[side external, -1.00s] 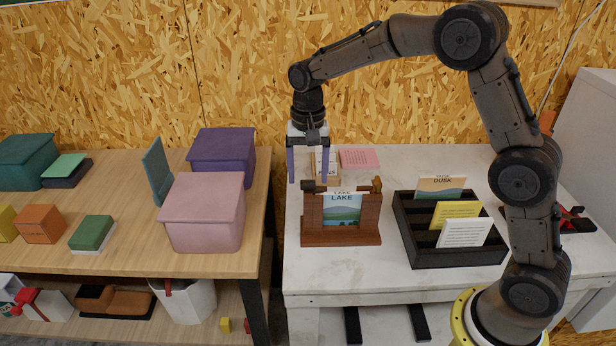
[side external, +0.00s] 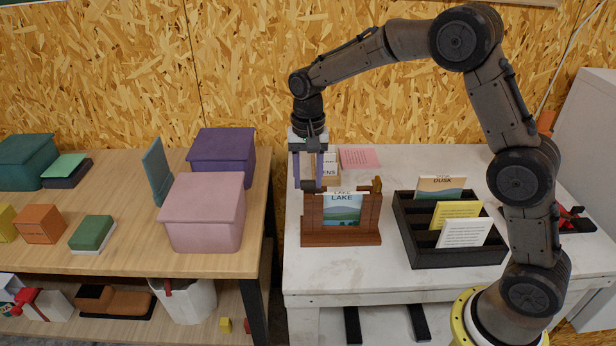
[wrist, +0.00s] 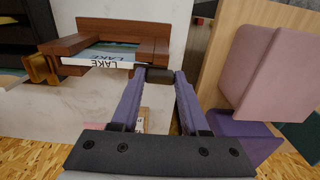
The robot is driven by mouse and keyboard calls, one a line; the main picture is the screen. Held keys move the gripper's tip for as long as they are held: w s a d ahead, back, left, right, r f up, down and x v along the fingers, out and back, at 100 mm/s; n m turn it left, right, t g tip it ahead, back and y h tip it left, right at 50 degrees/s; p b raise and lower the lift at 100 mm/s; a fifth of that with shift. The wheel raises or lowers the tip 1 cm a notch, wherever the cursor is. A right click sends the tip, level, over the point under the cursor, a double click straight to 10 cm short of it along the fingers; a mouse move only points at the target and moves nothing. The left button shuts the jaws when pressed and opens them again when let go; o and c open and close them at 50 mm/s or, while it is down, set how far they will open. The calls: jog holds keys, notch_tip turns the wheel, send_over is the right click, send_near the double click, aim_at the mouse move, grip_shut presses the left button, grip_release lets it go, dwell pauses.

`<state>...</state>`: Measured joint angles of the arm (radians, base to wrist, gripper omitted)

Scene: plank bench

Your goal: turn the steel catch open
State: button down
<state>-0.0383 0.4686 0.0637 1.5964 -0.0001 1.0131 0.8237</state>
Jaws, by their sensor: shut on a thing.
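A brown wooden frame (side external: 313,228) stands upright on the white table and holds a card marked LAKE (side external: 342,209). The steel catch, a dark block, is at the frame's top left corner; in the wrist view the catch (wrist: 159,74) sits between my fingertips. A brass catch (side external: 376,185) is on the frame's top right corner; it also shows in the wrist view (wrist: 38,68). My gripper (side external: 308,186) points down from above with its purple fingers shut on the steel catch. The fingers partly hide the catch in the side view.
A black sorter (side external: 427,258) with several cards stands right of the frame. A small card box (side external: 328,165) and a pink card (side external: 359,158) lie behind the frame. A wooden shelf table (side external: 120,255) with lidded boxes stands to the left, across a gap.

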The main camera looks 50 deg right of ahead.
jog(key=shift+n, duration=0.4)
jog(key=n, duration=0.4)
jog(key=shift+r, duration=0.1)
jog(key=n, duration=0.9)
jog(key=shift+n, duration=2)
jog(key=shift+c, duration=2)
grip_release()
